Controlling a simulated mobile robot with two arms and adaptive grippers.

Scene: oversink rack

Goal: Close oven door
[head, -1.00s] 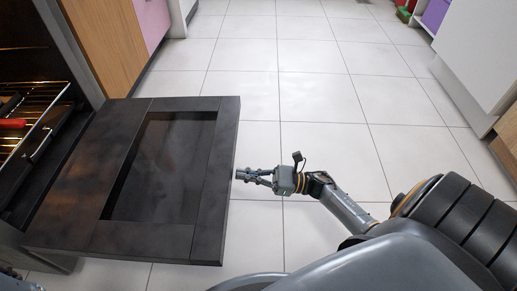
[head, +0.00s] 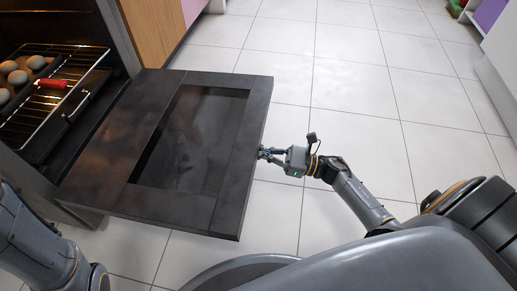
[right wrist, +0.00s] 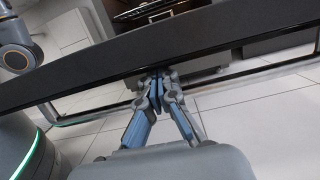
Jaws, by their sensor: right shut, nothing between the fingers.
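The oven door (head: 235,172) is dark with a glass panel. It hangs open, folded down and roughly level, at the left of the head view. My right gripper (head: 262,153) is at the door's outer edge, shut and empty. In the right wrist view its fingertips (right wrist: 158,78) are close under the door's edge (right wrist: 110,65); whether they touch it I cannot tell. A metal bar, probably the handle (right wrist: 95,113), runs along the door there. My left arm shows at the lower left of the head view, but its gripper is out of frame.
The oven cavity holds a wire rack (head: 72,75) with several round pale items (head: 18,76) and a red-handled thing (head: 50,83). Wooden cabinets (head: 150,30) stand beyond. The tiled floor (head: 350,90) to the right is clear.

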